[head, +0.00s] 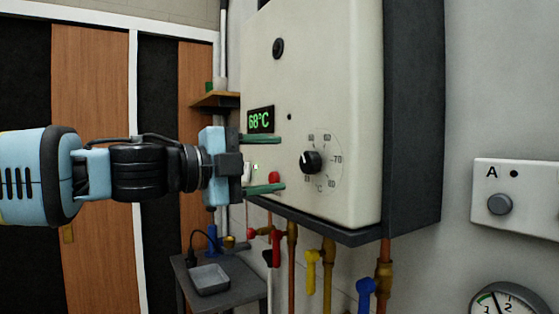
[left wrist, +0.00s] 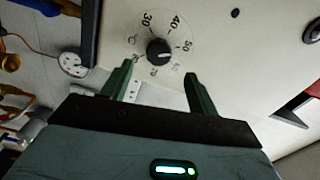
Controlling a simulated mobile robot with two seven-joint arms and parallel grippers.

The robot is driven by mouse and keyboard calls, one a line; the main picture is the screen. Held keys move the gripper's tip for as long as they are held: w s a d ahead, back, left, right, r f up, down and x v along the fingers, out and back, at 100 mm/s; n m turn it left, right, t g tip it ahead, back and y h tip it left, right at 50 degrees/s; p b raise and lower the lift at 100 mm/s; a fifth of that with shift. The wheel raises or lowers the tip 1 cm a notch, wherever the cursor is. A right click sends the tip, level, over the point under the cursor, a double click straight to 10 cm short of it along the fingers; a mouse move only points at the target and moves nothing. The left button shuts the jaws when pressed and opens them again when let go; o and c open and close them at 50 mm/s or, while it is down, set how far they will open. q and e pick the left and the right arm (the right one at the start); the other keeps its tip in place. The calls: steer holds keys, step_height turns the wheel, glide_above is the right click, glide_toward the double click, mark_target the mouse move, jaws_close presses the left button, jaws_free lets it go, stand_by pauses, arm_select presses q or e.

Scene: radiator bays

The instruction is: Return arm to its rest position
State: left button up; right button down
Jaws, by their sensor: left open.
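My left gripper (head: 262,164) reaches in from the left in the head view, in front of the boiler's lower left front. Its two green fingers are spread apart with nothing between them. It also shows in the left wrist view (left wrist: 155,88), with the fingers pointing at the boiler front below the black dial. The white boiler (head: 345,60) has a display (head: 261,120) reading 68°C and a black dial knob (head: 311,161) to the right of the fingertips. The knob (left wrist: 158,52) is apart from the fingers in the wrist view. My right gripper is not seen.
Pipes with a yellow valve handle (head: 311,270) and a blue one (head: 365,292) hang below the boiler. A small table with a grey tray (head: 209,280) stands lower left. Panel A (head: 515,195) and a gauge (head: 508,302) are on the right wall. A wooden shelf (head: 215,99) is behind.

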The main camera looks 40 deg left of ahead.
arm_select(q)
steer(key=shift+s+a+f, duration=0.1)
steer(key=shift+s+a, duration=0.1)
steer(key=shift+s, duration=0.2)
stand_by(0.3)
